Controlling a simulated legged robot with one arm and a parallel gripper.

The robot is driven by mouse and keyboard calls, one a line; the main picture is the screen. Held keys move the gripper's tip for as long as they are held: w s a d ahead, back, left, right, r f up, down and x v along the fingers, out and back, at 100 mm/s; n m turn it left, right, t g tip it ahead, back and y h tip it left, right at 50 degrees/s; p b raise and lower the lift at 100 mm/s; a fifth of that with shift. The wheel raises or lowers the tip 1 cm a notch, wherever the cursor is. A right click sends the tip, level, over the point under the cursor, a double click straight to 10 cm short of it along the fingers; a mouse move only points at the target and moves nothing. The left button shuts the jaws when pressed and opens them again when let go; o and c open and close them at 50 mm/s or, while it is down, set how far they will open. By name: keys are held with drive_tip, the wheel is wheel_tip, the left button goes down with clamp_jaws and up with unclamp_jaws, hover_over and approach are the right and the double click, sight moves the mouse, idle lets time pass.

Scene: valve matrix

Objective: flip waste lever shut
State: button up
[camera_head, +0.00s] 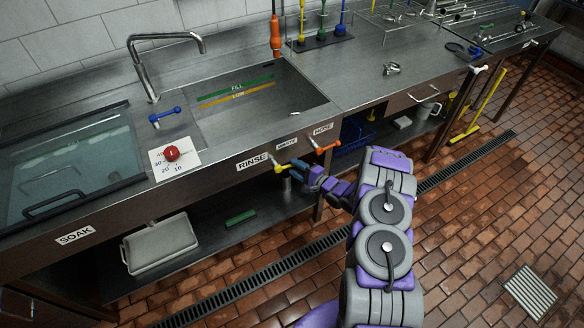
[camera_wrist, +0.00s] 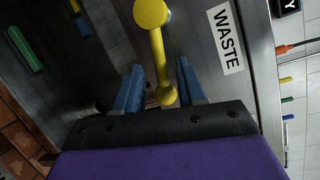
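The yellow waste lever (camera_wrist: 157,50) shows in the wrist view, with its round hub at the top and its small end knob low between my fingers. The WASTE label (camera_wrist: 225,40) is beside it on the steel panel. In the head view the lever (camera_head: 282,168) sits on the sink front below the small WASTE label (camera_head: 287,142), partly hidden by my gripper. My gripper (camera_wrist: 159,68) is open, with one blue finger on each side of the lever's end. Gaps show between the fingers and the lever.
An orange lever (camera_head: 325,147) by the HOSE label (camera_head: 323,129) is close on the right. The RINSE label (camera_head: 252,161) is to the left. The rinse basin (camera_head: 262,100) is above, a lower shelf (camera_head: 255,228) below. A blue lever (camera_head: 165,115) and red knob (camera_head: 171,153) are further left.

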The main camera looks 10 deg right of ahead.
drive_tip(key=shift+x, duration=1.3)
drive_tip(key=shift+s, duration=0.1)
drive_tip(key=shift+c, duration=0.3)
clamp_jaws()
